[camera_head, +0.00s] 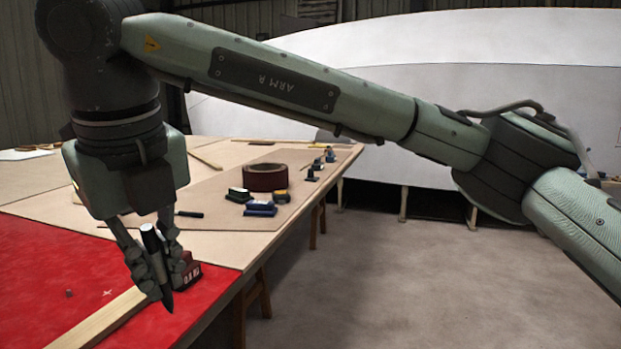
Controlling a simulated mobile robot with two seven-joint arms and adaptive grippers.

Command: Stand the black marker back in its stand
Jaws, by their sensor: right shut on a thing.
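My right gripper (157,271) reaches in from the right, hangs over the red part of the table and points down. Its fingers are shut on the black marker (151,240), which is tilted slightly, with its dark pointed end down and its top showing between the fingers. A small dark red block with white marks (188,272) is just behind and right of the fingers, partly hidden by them. I cannot tell whether it is the marker's stand. My left gripper is not in view.
A light wooden strip (105,320) lies on the red surface (40,265) near the gripper. Farther back on the table are a dark pen-like thing (190,214), a brown tape roll (265,177), a green-black block (238,195) and a blue block (261,209). Open floor lies to the right.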

